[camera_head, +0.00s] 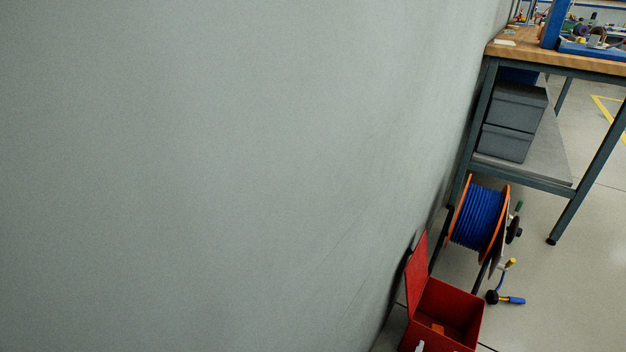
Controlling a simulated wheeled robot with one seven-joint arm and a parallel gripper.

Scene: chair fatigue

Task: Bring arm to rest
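My arm and my gripper do not show in the head view. Whether the gripper is open or shut cannot be seen. A large plain grey-green surface (200,170), which looks like a wall or panel very near the camera, fills the left and middle of the view.
A workbench (560,62) with a wooden top and dark metal legs stands at the upper right. Grey bins (510,120) sit on its lower shelf. A blue cable reel (478,217) and an open red toolbox (447,312) stand on the floor. Bare floor (580,290) shows at lower right.

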